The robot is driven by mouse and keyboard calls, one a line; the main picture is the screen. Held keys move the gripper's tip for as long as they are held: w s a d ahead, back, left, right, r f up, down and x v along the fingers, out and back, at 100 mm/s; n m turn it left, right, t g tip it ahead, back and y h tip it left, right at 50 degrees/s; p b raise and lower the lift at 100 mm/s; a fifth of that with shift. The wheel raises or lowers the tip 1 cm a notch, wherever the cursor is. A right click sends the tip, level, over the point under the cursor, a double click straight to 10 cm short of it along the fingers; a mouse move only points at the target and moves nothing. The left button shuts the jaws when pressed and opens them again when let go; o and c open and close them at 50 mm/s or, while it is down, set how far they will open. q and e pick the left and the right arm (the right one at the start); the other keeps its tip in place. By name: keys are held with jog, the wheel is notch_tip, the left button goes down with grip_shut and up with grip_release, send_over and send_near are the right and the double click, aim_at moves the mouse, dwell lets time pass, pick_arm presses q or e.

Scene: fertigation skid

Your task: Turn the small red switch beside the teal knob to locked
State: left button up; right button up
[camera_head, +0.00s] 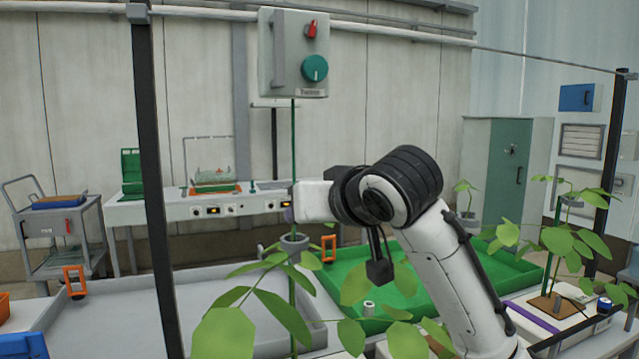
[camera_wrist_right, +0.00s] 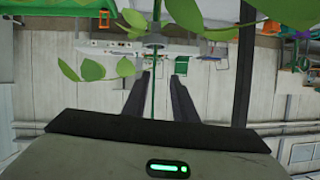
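The small red switch (camera_head: 312,28) is on a grey box (camera_head: 284,75) at the top of the head view. Its lever stands roughly upright, leaning slightly. The round teal knob (camera_head: 315,68) is just below it. My right arm comes in from the right in the head view, its white hand below the box and apart from it; its fingertips are not clear there. In the right wrist view my right gripper (camera_wrist_right: 161,78) has its two dark fingers apart, with a thin green stem (camera_wrist_right: 156,95) showing between them. I cannot tell whether it touches them. My left gripper is not in view.
A plant (camera_head: 268,298) with broad leaves rises in front, its stem reaching toward the box. A dark post (camera_head: 152,180) stands left. A green tray (camera_head: 440,265) lies behind my right arm, and a grey tray (camera_head: 225,300) is left. Another plant (camera_head: 560,243) stands right.

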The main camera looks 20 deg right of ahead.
notch_tip(320, 180, up, 15)
jog(key=s+d+m+t, duration=0.1)
jog(key=s+t, duration=0.1)
jog(key=m+t+h, duration=0.1)
jog(key=m+t, duration=0.1)
jog(key=t, duration=0.1)
send_near(315, 23)
jog(key=w+p, duration=0.1)
jog(key=w, duration=0.1)
jog(key=w+p, duration=0.1)
jog(key=w, duration=0.1)
jog(key=w+p, duration=0.1)
jog(key=w, duration=0.1)
jog(key=shift+w+r, duration=0.3)
jog(key=shift+w, duration=0.05)
jog(key=shift+w+a+f+p, duration=0.1)
jog(key=shift+w+p, duration=0.25)
jog(key=shift+w, duration=0.3)
grip_shut()
